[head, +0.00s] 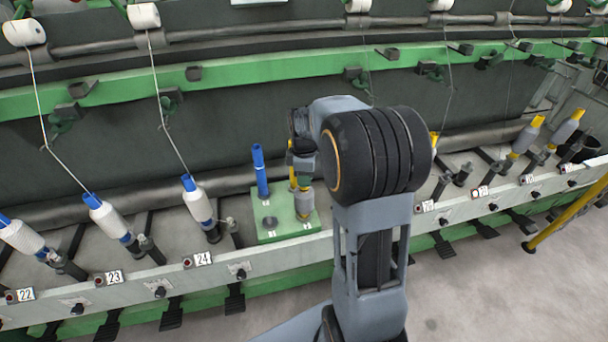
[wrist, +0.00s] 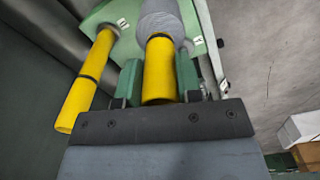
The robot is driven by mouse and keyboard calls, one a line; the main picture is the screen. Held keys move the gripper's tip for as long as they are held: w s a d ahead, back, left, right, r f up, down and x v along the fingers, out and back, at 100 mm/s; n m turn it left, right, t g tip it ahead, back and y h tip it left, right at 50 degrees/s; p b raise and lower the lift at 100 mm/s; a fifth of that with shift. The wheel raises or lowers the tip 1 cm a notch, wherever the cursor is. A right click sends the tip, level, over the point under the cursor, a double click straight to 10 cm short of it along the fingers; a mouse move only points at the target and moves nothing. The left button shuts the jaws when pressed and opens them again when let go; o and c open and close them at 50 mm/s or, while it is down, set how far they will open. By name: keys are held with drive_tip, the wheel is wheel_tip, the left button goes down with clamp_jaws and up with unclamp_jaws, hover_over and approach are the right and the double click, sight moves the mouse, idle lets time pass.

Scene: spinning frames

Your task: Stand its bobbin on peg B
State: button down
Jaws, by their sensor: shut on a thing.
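My gripper (wrist: 159,82) is shut on the yellow tube of a bobbin (wrist: 159,68) wound with grey yarn (wrist: 158,18). In the head view the grey yarn (head: 304,203) is low over the right front of the green peg board (head: 283,236), about upright. Whether its base rests on the board or round a peg is hidden. The board also shows in the wrist view (wrist: 103,15). A bare yellow tube (wrist: 85,82) stands beside the held bobbin. A blue tube (head: 261,172) stands at the board's back left. An empty holder (head: 270,222) shows at front left. Peg letters are too small to read surely.
The spinning frame's rail (head: 130,280) runs along the front. White-wound bobbins on blue tubes (head: 197,203) lean at left, with threads running up. Grey bobbins with yellow tips (head: 526,137) lean at right. My arm hides part of the middle.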

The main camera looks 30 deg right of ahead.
drive_tip(key=c, duration=0.7)
unclamp_jaws()
wheel_tip(320, 180, up, 14)
drive_tip(key=shift+f+p, duration=0.1)
drive_tip(key=shift+p, duration=0.55)
